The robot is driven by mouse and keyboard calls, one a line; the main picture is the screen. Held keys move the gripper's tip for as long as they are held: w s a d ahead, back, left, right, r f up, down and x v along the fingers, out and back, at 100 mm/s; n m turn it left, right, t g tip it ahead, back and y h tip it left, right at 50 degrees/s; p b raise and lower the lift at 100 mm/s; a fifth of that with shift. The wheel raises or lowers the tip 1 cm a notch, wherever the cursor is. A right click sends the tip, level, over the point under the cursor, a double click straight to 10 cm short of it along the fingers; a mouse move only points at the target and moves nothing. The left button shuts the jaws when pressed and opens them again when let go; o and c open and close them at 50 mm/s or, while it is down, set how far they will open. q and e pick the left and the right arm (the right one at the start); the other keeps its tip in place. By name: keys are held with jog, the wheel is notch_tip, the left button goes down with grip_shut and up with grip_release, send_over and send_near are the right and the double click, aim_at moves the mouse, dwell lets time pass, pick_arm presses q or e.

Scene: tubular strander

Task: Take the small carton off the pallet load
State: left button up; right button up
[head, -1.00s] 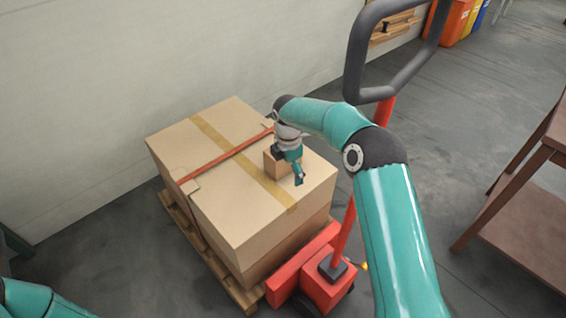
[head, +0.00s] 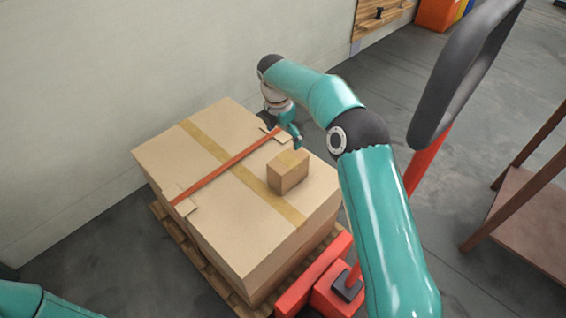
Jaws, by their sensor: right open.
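The small carton (head: 288,174) is a plain brown box with a strip of tape on top. It stands upright on the large taped carton load (head: 225,225), towards its right side. An orange strap (head: 228,166) crosses the load to the left of the small carton. My right gripper (head: 296,140) is open, just behind and above the small carton, with nothing in it. I cannot tell how far above the box its fingers are. My left arm shows only as a teal link at the lower left; its gripper is out of view.
The load sits on a wooden pallet (head: 196,256) beside a pale wall. A red pallet truck (head: 335,289) with a dark handle (head: 462,75) stands at the right. A brown table (head: 530,215) is at the far right. Grey floor lies free between them.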

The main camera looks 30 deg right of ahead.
aim_at(288, 160)
jog(key=f, duration=0.4)
jog(key=d+f+b, duration=0.1)
jog(key=f, duration=0.3)
jog(key=w+f, duration=0.1)
jog(key=f, duration=0.3)
jog(key=shift+d, duration=0.35)
jog(key=f, duration=0.2)
jog(key=d+f, duration=0.1)
jog(key=f, duration=0.1)
jog(key=shift+w+f+b, duration=0.2)
jog(key=shift+f+b, duration=0.05)
jog(key=shift+b, duration=0.05)
jog(key=shift+r, duration=0.1)
jog(key=c, duration=1.6)
